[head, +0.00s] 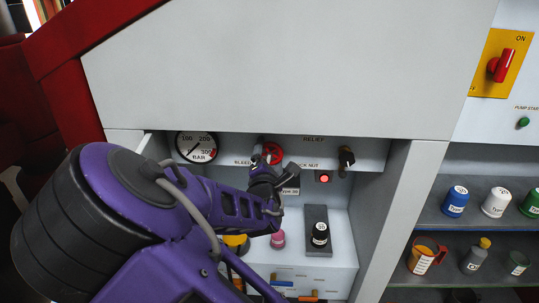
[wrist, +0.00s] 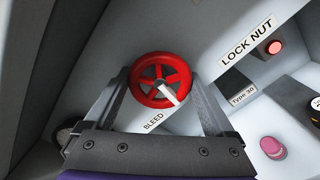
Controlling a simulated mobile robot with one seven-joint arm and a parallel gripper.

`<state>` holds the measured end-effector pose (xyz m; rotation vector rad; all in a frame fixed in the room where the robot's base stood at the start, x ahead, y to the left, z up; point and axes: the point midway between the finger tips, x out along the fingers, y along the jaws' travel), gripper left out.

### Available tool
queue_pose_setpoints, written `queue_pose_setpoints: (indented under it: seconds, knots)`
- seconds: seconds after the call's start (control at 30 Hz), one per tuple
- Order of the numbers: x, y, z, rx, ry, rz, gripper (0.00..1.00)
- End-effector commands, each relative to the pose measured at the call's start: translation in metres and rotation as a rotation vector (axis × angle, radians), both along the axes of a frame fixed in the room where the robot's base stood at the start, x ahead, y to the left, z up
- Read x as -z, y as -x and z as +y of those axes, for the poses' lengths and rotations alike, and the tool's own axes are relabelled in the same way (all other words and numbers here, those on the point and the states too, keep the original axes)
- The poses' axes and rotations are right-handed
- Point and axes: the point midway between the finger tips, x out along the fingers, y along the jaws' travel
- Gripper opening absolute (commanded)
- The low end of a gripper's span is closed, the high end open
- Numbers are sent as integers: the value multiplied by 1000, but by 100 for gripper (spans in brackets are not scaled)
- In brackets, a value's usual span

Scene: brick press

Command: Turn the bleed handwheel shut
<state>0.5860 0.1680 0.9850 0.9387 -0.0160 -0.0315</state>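The red bleed handwheel (head: 274,151) is on the panel under the machine's sloped cover, right of the pressure gauge. In the wrist view it shows whole (wrist: 150,69), with a white bar from its hub toward the lower right. The BLEED label (wrist: 153,123) is below it. My gripper (wrist: 159,78) is open, one finger at each side of the wheel's rim. The fingertips are very close to the rim; I cannot tell whether they touch. In the head view my gripper (head: 263,163) partly covers the wheel.
The gauge (head: 196,146) is left of the wheel. A lit red lock nut button (head: 324,177) and a dark relief knob (head: 346,160) are to the right. A side wall (head: 400,210) bounds the bay on the right.

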Motion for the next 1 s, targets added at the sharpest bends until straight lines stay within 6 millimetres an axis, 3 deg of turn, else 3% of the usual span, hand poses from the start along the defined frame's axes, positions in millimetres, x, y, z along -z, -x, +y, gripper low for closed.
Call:
queue_pose_setpoints:
  seconds: [0.1,0.47,1.0]
  knots:
    - [0,0,0,1,0,1,34]
    - [0,0,0,1,-79,-2,34]
    - [0,0,-1,2,-539,-17,34]
